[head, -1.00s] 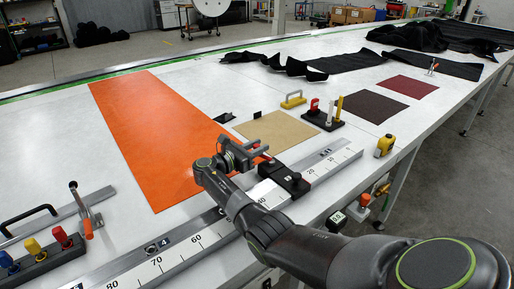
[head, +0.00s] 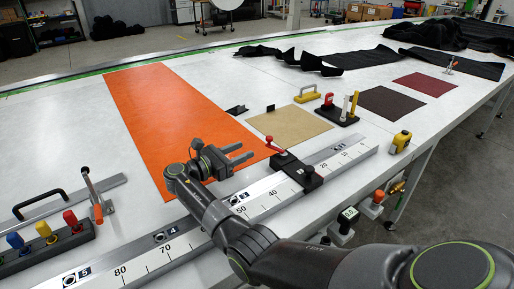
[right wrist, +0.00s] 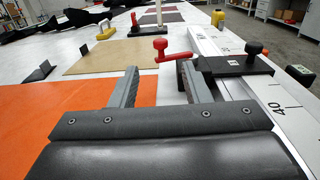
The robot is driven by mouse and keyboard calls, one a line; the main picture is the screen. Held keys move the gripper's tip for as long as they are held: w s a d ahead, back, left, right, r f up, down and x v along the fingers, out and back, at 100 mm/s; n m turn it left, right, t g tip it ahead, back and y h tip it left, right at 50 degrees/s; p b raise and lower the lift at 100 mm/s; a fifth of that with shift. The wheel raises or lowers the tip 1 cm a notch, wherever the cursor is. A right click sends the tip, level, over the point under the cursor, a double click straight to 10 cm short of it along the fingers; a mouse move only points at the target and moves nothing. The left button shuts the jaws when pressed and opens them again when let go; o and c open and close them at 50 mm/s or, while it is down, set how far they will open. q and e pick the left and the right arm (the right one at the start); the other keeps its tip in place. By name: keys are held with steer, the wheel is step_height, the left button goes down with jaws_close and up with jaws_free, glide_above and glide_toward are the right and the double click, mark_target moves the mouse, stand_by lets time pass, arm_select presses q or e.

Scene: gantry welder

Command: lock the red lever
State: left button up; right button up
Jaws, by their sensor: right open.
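The red lever (head: 276,146) is a small red arm with a round knob, on a black block (head: 307,175) that sits across the metal ruler rail. In the right wrist view the red lever (right wrist: 174,56) lies just ahead of the fingertips, its knob up and towards the left. My right gripper (head: 246,152) is open and empty, over the orange sheet's right edge, left of the lever. In the right wrist view its two fingers (right wrist: 160,73) stand apart, with a gap visible between them and the lever. My left gripper does not show.
The ruler rail (head: 265,196) runs along the near table edge. A tan sheet (head: 288,125) lies beyond the lever. A black stand with red, white and yellow posts (head: 337,115) and a yellow handle (head: 306,94) stand farther back. A toggle clamp (head: 97,200) is at left.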

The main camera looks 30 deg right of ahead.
steer(key=a, duration=0.4)
steer(key=a+b, duration=0.1)
steer(key=shift+s+a, duration=0.3)
steer(key=shift+a, duration=0.1)
